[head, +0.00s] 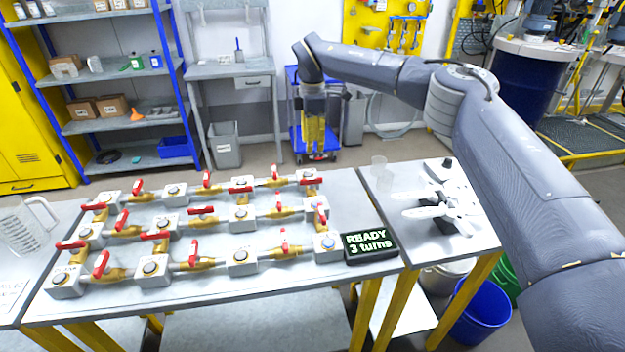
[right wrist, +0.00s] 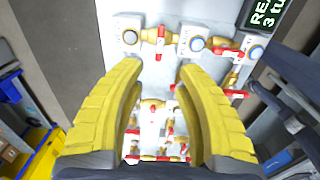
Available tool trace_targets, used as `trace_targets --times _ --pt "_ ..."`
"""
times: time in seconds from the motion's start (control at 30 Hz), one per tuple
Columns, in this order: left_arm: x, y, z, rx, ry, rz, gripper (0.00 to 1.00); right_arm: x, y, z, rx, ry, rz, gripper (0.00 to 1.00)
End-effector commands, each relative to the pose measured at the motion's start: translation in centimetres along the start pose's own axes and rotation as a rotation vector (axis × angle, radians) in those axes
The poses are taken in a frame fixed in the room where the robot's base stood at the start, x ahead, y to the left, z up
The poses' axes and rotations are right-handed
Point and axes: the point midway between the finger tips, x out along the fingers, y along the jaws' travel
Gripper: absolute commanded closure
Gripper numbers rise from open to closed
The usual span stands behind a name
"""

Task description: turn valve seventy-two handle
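Several brass valves with red handles (head: 101,264) stand in rows on a pipe manifold on the table. Their number labels are too small to read, so I cannot tell which is valve seventy-two. A black display (head: 370,246) at the table's right end reads "READY 3 turns". My left gripper is out of view.
The manifold table (head: 250,302) adjoins a right side table (head: 385,190) with white parts (head: 440,205). A blue cart (head: 300,90) stands behind the gripper. Blue shelves (head: 120,82) stand at left. A blue bucket (head: 480,315) is on the floor at right.

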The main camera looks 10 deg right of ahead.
Motion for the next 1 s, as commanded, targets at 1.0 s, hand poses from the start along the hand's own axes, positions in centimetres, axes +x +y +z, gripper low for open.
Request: trace_targets --times 1.0 --pt "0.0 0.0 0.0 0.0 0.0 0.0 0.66 13.2 -0.1 0.0 0.001 0.001 -0.001 0.66"
